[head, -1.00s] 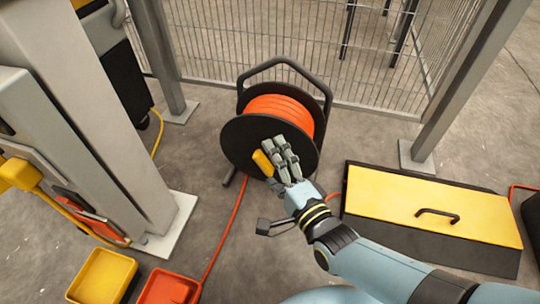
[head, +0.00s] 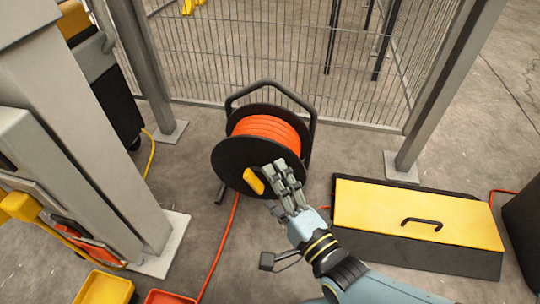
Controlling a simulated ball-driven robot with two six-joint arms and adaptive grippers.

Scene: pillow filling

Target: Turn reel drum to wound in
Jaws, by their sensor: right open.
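The cable reel has a black drum (head: 232,160) wound with orange cable (head: 268,129). It stands on the floor in a black frame with a curved top handle (head: 262,86). A yellow crank knob (head: 253,181) sticks out from the drum's near face. My right gripper (head: 277,177) is open at the knob's right side, its fingers in front of the drum face. I cannot tell whether the fingers touch the knob. An orange cable (head: 222,245) runs from the reel down along the floor. My left gripper is not in view.
A mesh fence (head: 270,50) stands behind the reel. A box with a yellow lid (head: 375,211) lies to the right. Grey posts and a cabinet stand at the left. Yellow (head: 103,288) and orange (head: 168,297) bins sit at the lower left.

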